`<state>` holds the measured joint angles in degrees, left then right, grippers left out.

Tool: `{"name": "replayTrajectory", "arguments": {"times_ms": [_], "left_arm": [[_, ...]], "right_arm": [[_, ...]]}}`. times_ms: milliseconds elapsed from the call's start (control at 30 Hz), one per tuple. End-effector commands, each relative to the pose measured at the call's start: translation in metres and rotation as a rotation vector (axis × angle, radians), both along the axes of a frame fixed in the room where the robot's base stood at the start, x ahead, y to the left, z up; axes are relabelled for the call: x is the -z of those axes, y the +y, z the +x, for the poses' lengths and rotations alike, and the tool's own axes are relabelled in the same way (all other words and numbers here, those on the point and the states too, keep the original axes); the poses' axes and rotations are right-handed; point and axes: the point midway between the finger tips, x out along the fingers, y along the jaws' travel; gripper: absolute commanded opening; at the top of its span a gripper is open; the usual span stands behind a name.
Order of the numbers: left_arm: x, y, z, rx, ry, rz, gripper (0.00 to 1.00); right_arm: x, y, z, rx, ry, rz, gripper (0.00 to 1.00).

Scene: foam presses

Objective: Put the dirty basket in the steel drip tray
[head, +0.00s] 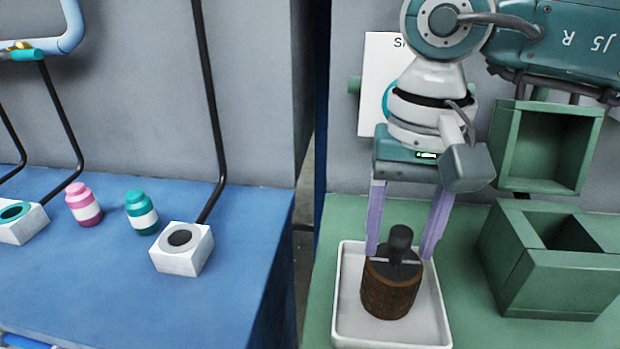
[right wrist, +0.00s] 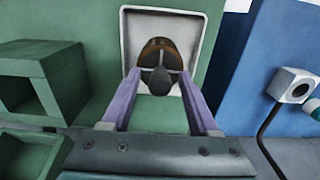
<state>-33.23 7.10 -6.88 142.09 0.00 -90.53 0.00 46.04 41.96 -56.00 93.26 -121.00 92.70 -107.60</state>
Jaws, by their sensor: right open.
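The dirty basket (head: 391,291) is a dark brown, round basket with a black knob-like handle on top. It stands upright in the steel drip tray (head: 345,325), a pale shallow tray on the green table. My right gripper (head: 402,252) is over the basket, its two purple fingers spread either side of the handle and not closed on it. In the right wrist view the basket (right wrist: 159,56) shows between and beyond the fingertips, with the tray (right wrist: 205,30) around it. My left gripper is not in view.
Two green open boxes, one raised (head: 545,150) and one on the table (head: 560,285), stand right of the tray. On the blue table left, a pink jar (head: 83,204), a teal jar (head: 142,213) and white blocks (head: 182,250) stand. A gap separates the tables.

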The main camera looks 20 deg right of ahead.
Motion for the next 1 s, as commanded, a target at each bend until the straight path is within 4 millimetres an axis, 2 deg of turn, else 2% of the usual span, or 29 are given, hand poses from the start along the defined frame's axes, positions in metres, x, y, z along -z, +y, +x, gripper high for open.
{"name": "replayTrajectory", "arguments": {"times_ms": [167,233,600,700,833,1000], "left_arm": [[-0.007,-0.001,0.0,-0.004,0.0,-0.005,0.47],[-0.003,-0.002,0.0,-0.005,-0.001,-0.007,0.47],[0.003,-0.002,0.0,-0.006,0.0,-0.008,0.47],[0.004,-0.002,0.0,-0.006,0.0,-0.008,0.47],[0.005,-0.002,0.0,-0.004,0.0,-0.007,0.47],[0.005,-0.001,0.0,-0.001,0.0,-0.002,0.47]], "right_arm": [[-0.006,0.0,0.0,0.0,0.001,0.001,0.6],[-0.013,0.0,0.001,-0.001,-0.005,0.0,0.6],[-0.093,0.0,0.001,0.001,-0.007,-0.001,0.6],[-0.109,0.0,0.001,-0.001,-0.004,0.0,0.6],[-0.12,0.0,0.0,0.0,-0.002,0.0,0.6],[-0.124,0.0,0.0,0.0,0.0,0.0,0.6]]}}
